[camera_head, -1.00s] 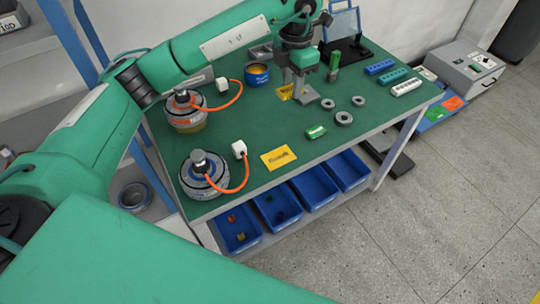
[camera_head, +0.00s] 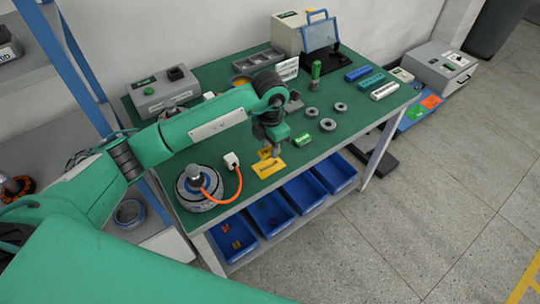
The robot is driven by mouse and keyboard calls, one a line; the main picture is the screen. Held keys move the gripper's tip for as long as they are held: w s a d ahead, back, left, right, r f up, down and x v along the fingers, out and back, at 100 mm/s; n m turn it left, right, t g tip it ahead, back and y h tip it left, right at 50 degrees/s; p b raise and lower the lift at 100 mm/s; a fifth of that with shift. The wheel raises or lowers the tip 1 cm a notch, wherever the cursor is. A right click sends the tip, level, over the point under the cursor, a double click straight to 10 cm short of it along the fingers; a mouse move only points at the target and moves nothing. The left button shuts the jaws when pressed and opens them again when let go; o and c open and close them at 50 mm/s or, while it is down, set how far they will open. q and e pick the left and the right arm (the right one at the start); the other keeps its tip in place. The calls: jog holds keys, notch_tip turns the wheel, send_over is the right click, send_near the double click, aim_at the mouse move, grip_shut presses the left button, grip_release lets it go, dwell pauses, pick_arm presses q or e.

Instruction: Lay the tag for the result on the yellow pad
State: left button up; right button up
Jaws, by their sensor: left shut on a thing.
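The yellow pad (camera_head: 267,170) with dark lettering lies flat near the front edge of the green table. My left gripper (camera_head: 274,150) points down just above the pad's back edge. It is shut on a small yellow tag (camera_head: 264,152), which shows at its left side, over or just behind the pad. I cannot tell whether the tag touches the pad. A small green tag or block (camera_head: 303,140) lies on the table to the right of the gripper. My right gripper is not in view.
A hub motor (camera_head: 200,190) with an orange cable and white plug (camera_head: 231,160) stands left of the pad. Blue bins (camera_head: 270,213) sit below the table edge. My arm hides the table's middle left.

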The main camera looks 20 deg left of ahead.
aim_at(270, 165)
pick_arm(q)
notch_tip(270, 165, down, 2)
jog(key=shift+f, duration=0.1)
notch_tip(270, 165, down, 4)
jog(key=shift+r+p, duration=0.15)
jog(key=shift+p, duration=0.2)
jog(key=o, duration=1)
jog(key=shift+c, duration=0.2)
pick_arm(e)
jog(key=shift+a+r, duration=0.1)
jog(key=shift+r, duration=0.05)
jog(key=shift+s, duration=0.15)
